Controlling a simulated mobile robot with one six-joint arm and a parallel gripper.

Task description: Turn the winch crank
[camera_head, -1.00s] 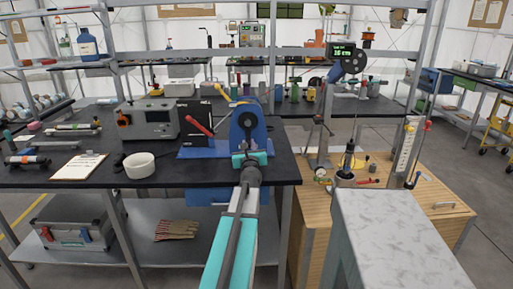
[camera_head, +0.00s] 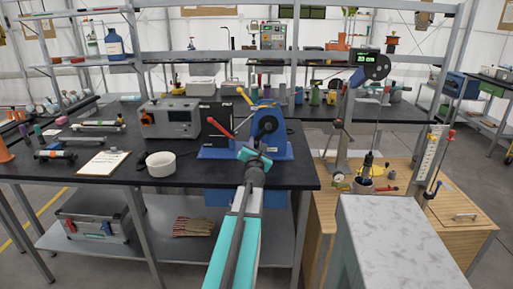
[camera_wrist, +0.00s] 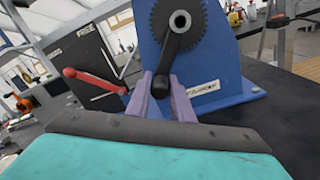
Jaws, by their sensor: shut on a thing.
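The winch is a blue housing (camera_head: 276,117) on a blue base at the right end of the black bench. In the wrist view the blue side plate (camera_wrist: 216,48) carries a dark gear (camera_wrist: 178,20). A black crank arm (camera_wrist: 173,52) hangs down from the hub, tilted slightly left. My gripper (camera_wrist: 167,98) has its two purple fingers closed around the crank's lower end; the grip itself is partly hidden. In the head view my gripper (camera_head: 254,160) is at the front of the winch, below and left of its hub.
A red lever (camera_wrist: 95,80) and a black box stand left of the winch. A display gauge (camera_head: 368,65) and a pale marble-topped block (camera_head: 397,240) are at right.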

